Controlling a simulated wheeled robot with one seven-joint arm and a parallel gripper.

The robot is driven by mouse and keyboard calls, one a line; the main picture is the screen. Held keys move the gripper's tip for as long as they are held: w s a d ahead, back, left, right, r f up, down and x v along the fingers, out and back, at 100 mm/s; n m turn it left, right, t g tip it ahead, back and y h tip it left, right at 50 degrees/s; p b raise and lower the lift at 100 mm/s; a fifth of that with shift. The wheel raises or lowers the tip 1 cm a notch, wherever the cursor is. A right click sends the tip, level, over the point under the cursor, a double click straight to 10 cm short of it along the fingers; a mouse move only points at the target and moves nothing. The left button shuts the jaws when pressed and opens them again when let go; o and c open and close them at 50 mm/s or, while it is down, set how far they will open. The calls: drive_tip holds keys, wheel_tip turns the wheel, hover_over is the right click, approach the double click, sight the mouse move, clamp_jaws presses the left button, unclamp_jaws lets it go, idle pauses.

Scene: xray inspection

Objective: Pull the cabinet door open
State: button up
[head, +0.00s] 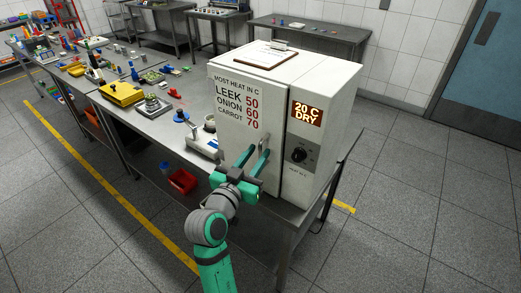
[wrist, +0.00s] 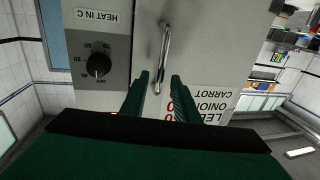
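The white cabinet (head: 338,92) stands on the metal table, and its door (head: 232,136) carries a printed list of heat values. The door looks shut, with a dark seam beside the control panel. A metal bar handle (head: 266,142) is on the door near that seam, partly hidden by my fingers in the head view. My gripper (head: 257,156) is open in front of the door. In the wrist view, the handle (wrist: 163,55) appears beyond and between my two spread fingertips (wrist: 161,82), with gaps on both sides. I cannot tell whether the tips overlap its lower end.
The control panel has a lit display (head: 306,113) and a black knob (head: 299,154). A clipboard (head: 267,56) lies on top of the cabinet. A white scale-like device (head: 203,143) stands on the table left of the door. The floor at right is clear.

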drive_tip(key=shift+x, duration=1.35)
drive_tip(key=shift+c, duration=0.3)
clamp_jaws()
drive_tip(key=shift+d, duration=0.1)
